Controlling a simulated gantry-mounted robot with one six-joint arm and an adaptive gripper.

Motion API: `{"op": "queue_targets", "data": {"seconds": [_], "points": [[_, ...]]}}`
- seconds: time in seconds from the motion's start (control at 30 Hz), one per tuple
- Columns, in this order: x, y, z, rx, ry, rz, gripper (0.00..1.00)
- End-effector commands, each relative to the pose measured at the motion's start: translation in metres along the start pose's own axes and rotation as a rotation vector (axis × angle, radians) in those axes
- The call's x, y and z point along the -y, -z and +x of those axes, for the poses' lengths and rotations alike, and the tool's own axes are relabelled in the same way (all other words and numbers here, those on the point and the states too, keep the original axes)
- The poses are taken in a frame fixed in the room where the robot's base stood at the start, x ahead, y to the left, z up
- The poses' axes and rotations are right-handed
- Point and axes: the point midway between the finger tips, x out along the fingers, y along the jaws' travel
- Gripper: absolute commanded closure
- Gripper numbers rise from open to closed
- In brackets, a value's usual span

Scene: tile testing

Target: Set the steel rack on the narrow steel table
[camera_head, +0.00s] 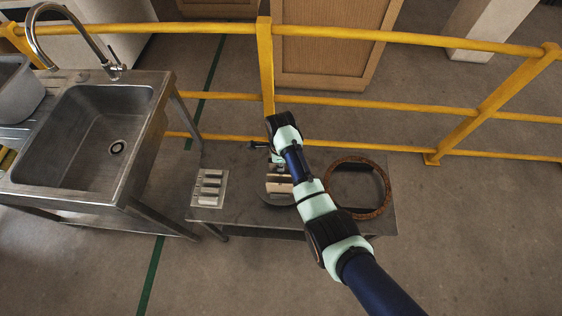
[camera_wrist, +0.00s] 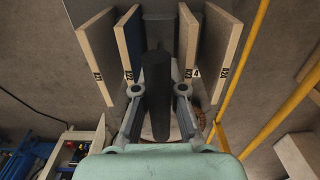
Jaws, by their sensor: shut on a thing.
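My gripper (camera_wrist: 157,92) is shut on the dark upright handle (camera_wrist: 157,72) of the steel rack. The rack's grey metal (camera_wrist: 158,9) shows at the top of the wrist view. Several numbered tiles (camera_wrist: 100,50) stand upright on both sides of the handle. In the head view my arm partly hides the rack and its tiles (camera_head: 278,185), which appear over the middle of the narrow steel table (camera_head: 240,160). I cannot tell whether the rack touches the tabletop.
A metal piece with several bars (camera_head: 210,188) lies at the table's left end. A rusty-brown ring (camera_head: 383,205) lies at its right. A steel sink (camera_head: 100,140) stands to the left. Yellow railing (camera_head: 350,103) runs behind the table.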

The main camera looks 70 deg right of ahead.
Motion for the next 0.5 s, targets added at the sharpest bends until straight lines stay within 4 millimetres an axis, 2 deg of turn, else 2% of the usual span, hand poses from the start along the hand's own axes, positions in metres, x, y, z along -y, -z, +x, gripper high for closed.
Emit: {"op": "queue_targets", "data": {"seconds": [0.03, 0.1, 0.47, 0.5], "points": [[0.001, 0.0, 0.011, 0.0, 0.0, 0.0, 1.0], [0.001, 0.0, 0.019, 0.001, 0.001, 0.0, 1.0], [0.001, -0.001, 0.023, 0.001, 0.003, 0.0, 1.0], [0.0, 0.0, 0.025, 0.0, -0.001, 0.0, 0.87]]}}
